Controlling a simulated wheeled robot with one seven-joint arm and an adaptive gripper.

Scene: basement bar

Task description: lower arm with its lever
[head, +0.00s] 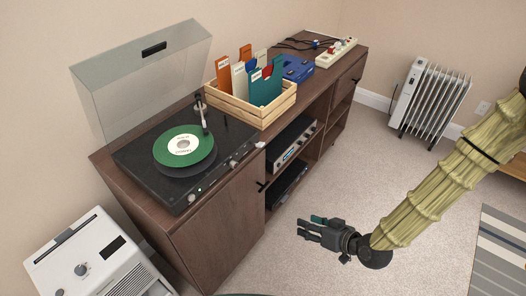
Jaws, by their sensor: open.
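A black turntable (147,152) sits on the left end of a brown sideboard, its clear lid (150,80) raised. A green record (170,147) with a white label lies on the platter. The tonearm (204,119) stands at the platter's back right, near the record's edge; whether it is raised or down is too small to tell. Its lever cannot be made out. My gripper (306,230) is open and empty, over the floor in front of the sideboard, to the right of and well apart from the turntable.
A wooden crate (236,110) of upright sleeves stands right of the turntable. Behind it are a blue box (297,69) and a power strip (337,53). A white appliance (70,262) stands at the lower left. A radiator (430,100) stands at the back right. The carpet between is clear.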

